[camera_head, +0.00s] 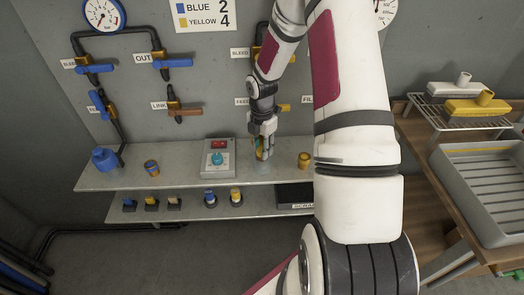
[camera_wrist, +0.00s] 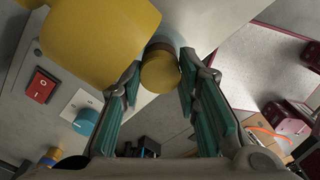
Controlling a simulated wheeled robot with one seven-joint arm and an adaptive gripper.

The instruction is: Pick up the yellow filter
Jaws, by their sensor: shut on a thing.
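My gripper (camera_head: 262,152) is above the upper shelf, right of the grey control box, pointing down. In the wrist view its two teal-padded fingers (camera_wrist: 158,90) are closed on the sides of a short yellow cylinder (camera_wrist: 160,72), which looks like the yellow filter. A bit of yellow shows between the fingers in the head view; the fingers hide most of it. A pale bluish round spot (camera_head: 262,169) is on the shelf below. A larger yellow body (camera_wrist: 95,35) fills the upper left of the wrist view; I cannot tell what it is.
The control box (camera_head: 219,158) stands close left. A yellow cup-like piece (camera_head: 304,160) stands close right. A blue pot (camera_head: 104,160) and a yellow-and-blue piece (camera_head: 151,168) are further left. Valves line the wall behind. A grey tray (camera_head: 485,190) and wire rack (camera_head: 466,116) are on the right.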

